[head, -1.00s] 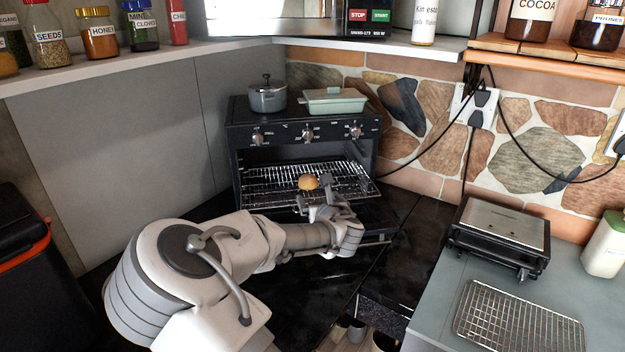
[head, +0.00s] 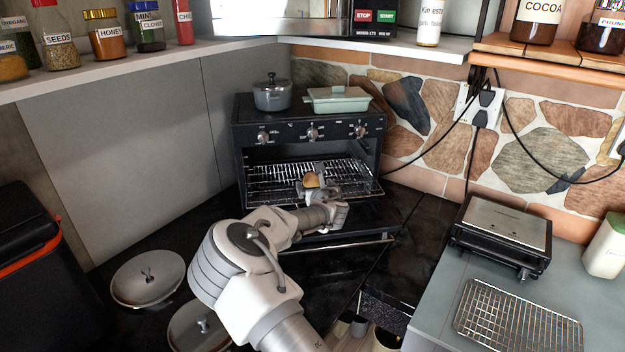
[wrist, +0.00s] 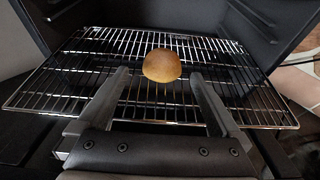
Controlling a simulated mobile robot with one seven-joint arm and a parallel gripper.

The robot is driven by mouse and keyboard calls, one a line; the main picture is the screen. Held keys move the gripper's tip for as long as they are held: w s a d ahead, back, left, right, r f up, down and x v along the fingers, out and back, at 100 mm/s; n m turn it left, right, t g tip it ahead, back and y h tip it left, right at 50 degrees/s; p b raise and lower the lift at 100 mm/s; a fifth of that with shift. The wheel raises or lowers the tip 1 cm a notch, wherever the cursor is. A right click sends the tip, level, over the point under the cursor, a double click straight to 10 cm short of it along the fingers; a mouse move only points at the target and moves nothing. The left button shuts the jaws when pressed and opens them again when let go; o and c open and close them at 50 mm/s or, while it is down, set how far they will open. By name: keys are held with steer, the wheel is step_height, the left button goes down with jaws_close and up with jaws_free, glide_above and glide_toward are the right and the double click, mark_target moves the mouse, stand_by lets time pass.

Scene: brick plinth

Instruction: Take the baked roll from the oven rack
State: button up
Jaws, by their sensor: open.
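The baked roll (head: 311,181) is small, round and golden brown and rests on the oven rack (head: 270,182). In the wrist view the roll (wrist: 162,65) sits on the wire rack (wrist: 60,85), a little beyond my fingertips and roughly centred between them. My gripper (head: 318,186) is open at the oven mouth and partly hides the roll in the head view. In the wrist view my gripper (wrist: 160,80) shows its two fingers spread, with nothing between them. The black oven (head: 310,130) has its door lowered.
A grey pot (head: 272,95) and a pale green dish (head: 338,100) stand on the oven. Two round lids (head: 148,278) lie on the dark counter at left. A press grill (head: 503,235) and a wire cooling rack (head: 518,322) are on the right counter.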

mark_target(314, 182)
steer(key=x, duration=0.1)
steer(key=p+x, duration=0.1)
steer(key=x, duration=0.1)
steer(key=shift+w+d+f, duration=0.15)
steer(key=shift+w+f, duration=0.05)
steer(key=shift+w, duration=0.05)
steer(key=shift+p+x, duration=0.3)
steer(key=shift+x, duration=0.5)
steer(key=shift+f, duration=0.1)
steer(key=c, duration=1.2)
